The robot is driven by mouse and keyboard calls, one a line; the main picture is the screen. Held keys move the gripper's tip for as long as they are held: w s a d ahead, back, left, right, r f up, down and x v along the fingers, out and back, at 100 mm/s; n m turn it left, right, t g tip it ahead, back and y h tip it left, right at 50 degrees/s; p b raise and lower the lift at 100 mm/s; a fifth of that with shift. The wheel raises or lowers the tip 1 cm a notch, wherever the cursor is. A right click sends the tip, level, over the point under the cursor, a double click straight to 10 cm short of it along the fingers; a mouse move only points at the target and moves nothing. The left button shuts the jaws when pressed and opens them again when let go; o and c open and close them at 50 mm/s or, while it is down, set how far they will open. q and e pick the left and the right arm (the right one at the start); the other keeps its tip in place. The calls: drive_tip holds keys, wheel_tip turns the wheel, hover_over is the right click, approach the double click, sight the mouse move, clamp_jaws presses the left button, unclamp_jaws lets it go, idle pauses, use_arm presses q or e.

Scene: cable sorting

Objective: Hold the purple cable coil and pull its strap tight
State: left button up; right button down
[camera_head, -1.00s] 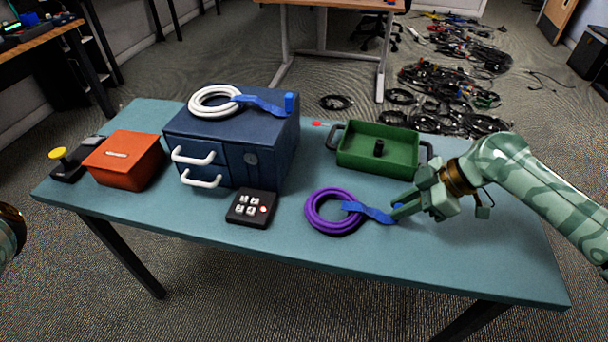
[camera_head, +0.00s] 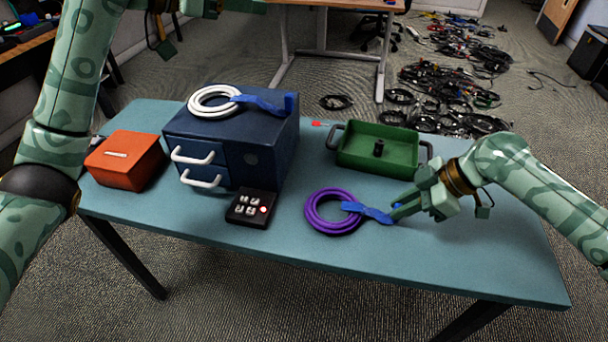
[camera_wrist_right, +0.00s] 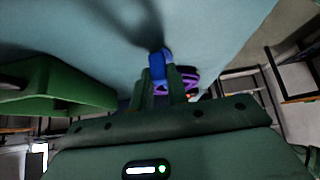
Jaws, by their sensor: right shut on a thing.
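The purple cable coil (camera_head: 322,226) lies on the table, left of my right gripper. A blue strap (camera_head: 368,212) runs from the coil's right side to that gripper. My right gripper (camera_head: 398,208) is shut on the strap's free end, low over the table. In the right wrist view, the blue strap end (camera_wrist_right: 160,66) sits between the fingertips (camera_wrist_right: 160,80), with part of the purple coil (camera_wrist_right: 190,78) behind it. My left gripper (camera_head: 235,6) is at the top edge, high and mostly cut off, far from the coil. Its fingers' opening cannot be made out.
A green tray (camera_head: 345,160) stands behind the coil. A black button box (camera_head: 238,217) is left of it. A blue drawer cabinet (camera_head: 265,150) carries a white coil (camera_head: 193,104); an orange box (camera_head: 125,177) stands further left. The table's front (camera_head: 400,275) is clear.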

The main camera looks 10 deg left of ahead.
use_arm(q)
drive_tip(key=s+d+f+m+g+y, duration=0.2)
drive_tip(key=s+d+f+m+g, duration=0.35)
drive_tip(key=d+f, duration=0.7)
drive_tip(key=m+g+y, duration=0.3)
drive_tip(key=g, duration=0.2)
approach(328, 222)
drive_tip(key=shift+y, duration=0.3)
drive_tip(key=x, duration=0.9)
drive_tip(key=shift+d, duration=0.35)
clamp_jaws()
